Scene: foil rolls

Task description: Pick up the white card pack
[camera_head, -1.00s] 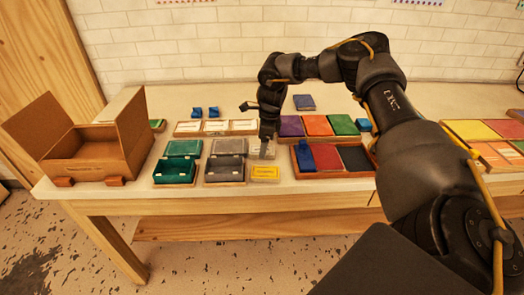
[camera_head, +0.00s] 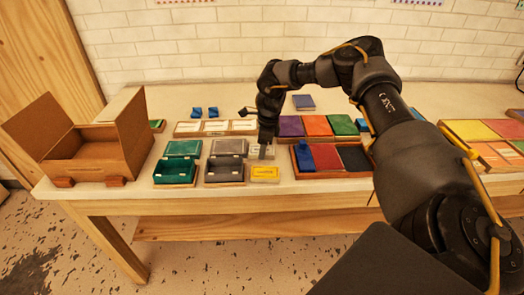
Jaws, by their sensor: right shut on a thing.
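The fingertips are small and dark here, and I cannot tell whether the pack is clear of the table. My left gripper is not in view.
Open teal boxes (camera_head: 176,171) and grey boxes (camera_head: 224,172) stand left of the gripper. A wooden tray (camera_head: 334,175) with coloured packs is close on the right. An open cardboard box (camera_head: 96,150) stands at the left. The table's back strip is mostly clear.

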